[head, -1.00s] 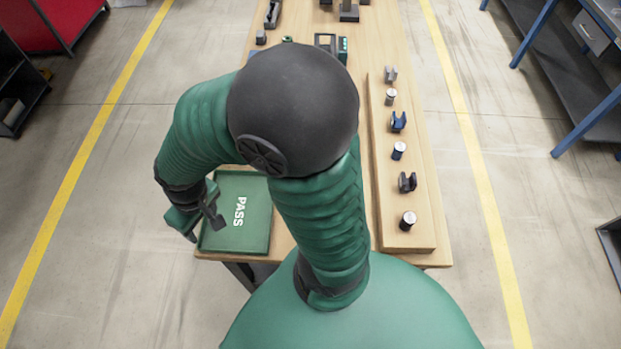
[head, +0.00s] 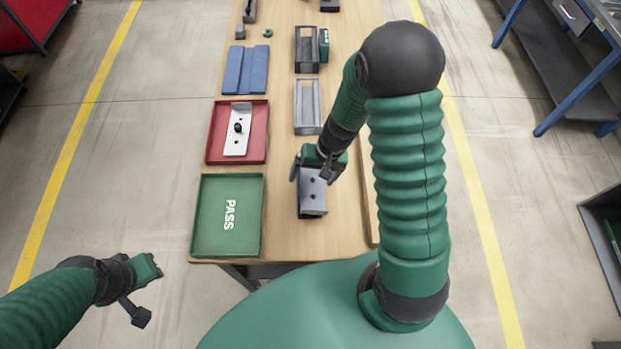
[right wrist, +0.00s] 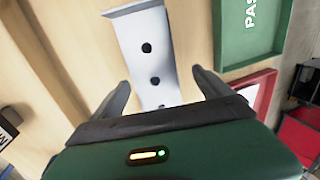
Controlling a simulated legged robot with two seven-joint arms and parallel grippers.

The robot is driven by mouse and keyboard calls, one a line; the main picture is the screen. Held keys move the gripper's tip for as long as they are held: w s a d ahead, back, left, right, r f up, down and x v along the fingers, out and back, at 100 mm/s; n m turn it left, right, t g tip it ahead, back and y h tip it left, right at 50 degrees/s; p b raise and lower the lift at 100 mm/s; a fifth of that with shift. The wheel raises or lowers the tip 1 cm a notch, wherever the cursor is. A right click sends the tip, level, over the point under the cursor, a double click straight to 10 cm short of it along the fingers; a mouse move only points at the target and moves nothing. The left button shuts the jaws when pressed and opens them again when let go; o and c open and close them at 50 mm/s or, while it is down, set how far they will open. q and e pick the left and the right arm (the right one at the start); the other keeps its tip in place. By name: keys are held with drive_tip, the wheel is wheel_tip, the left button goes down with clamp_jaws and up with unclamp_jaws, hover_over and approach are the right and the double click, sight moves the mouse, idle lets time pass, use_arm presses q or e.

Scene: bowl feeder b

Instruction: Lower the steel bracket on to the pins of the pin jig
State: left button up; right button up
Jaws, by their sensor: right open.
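My right gripper (head: 318,172) is open above a grey steel bracket (head: 312,203) at the front of the table. The right wrist view shows the bracket (right wrist: 146,52) as a pale plate with dark round spots and a bent end. It lies beyond and between the open fingertips (right wrist: 162,85); no grip on it shows. I cannot tell whether it rests on the table or on something. I cannot pick out the pin jig for certain.
A green PASS tray (head: 256,225) is left of the bracket. Behind it a red tray (head: 212,150) holds a similar pale bracket (head: 236,143) with a black part. Open grey frames (head: 297,108) and blue blocks (head: 233,70) stand farther back. My right arm covers the table's right side.

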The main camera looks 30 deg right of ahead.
drive_tip(key=shift+w+d+f, duration=0.1)
drive_tip(key=shift+d+f, duration=0.05)
drive_tip(key=shift+f, duration=0.55)
drive_tip(key=shift+d+f, duration=0.15)
drive_tip(key=shift+d, duration=0.4)
drive_tip(key=shift+c, duration=1.6)
drive_tip(key=shift+a, duration=0.6)
drive_tip(key=c, duration=0.7)
drive_tip(key=shift+c, duration=1.4)
drive_tip(key=shift+d, duration=0.1)
drive_tip(key=c, duration=0.5)
use_arm(q)
drive_tip(key=shift+s+d+r, duration=0.1)
drive_tip(key=shift+s+d, duration=0.05)
drive_tip(key=shift+d, duration=0.45)
use_arm(e)
drive_tip(key=shift+d, duration=0.2)
clamp_jaws()
